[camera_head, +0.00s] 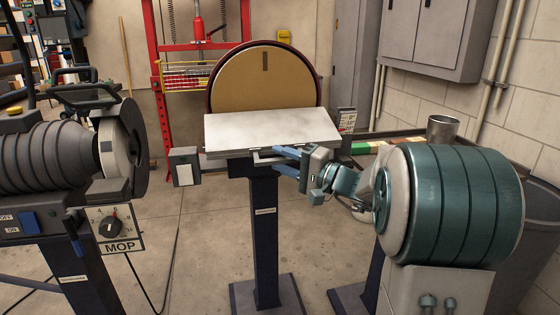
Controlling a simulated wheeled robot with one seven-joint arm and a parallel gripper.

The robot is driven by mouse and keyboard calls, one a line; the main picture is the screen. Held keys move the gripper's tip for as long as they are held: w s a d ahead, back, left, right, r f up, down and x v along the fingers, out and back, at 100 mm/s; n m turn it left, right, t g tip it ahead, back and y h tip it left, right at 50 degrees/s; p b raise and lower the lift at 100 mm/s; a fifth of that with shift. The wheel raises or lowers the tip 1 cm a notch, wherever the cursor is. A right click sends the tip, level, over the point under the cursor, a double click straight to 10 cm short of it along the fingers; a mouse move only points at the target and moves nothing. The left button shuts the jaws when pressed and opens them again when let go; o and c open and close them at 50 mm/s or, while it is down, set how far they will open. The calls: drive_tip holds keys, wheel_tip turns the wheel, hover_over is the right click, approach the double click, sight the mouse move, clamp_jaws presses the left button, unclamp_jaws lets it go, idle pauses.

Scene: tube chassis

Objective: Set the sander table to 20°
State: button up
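The sander (265,75) stands at the centre, with a large tan disc upright behind its flat grey table (270,130). The table looks near level; I cannot read its angle. A small dark scale plate (346,121) is to the right of the table, too small to read. My gripper (277,156) is just below the table's front edge, coming from the right. Its two blue fingers are apart, beside a pale bar-like part (264,156) under the table. I cannot tell whether they touch it.
A grey ribbed machine with a wheel (120,150) and a MOP dial (111,228) is at the left. A metal cup (442,130) stands on the bench behind. Floor is open between left machine and sander pedestal (264,240).

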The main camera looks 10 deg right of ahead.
drive_tip(key=p+v, duration=0.1)
drive_tip(key=v, duration=1.2)
drive_tip(key=shift+s+d, duration=0.25)
drive_tip(key=shift+d, duration=0.05)
drive_tip(key=s+a+r+n+g+h+p, duration=0.2)
drive_tip(key=s+a+g+p, duration=0.3)
drive_tip(key=s+a+p, duration=0.15)
drive_tip(key=s+a+r+n+g+h+p, duration=0.1)
drive_tip(key=s+a+r+g+h+p, duration=0.1)
drive_tip(key=s+a+g+p, duration=0.45)
drive_tip(key=s+d+r+n+h+p, duration=0.1)
drive_tip(key=s+r+n+h+p, duration=0.3)
drive_tip(key=h+p, duration=0.5)
wheel_tip(320, 180, up, 3)
drive_tip(key=s+p, duration=0.2)
drive_tip(key=p, duration=0.1)
drive_tip(key=shift+d+n+t+h+p, duration=0.3)
drive_tip(key=shift+d+t+p, duration=0.05)
drive_tip(key=shift+d+p, duration=0.05)
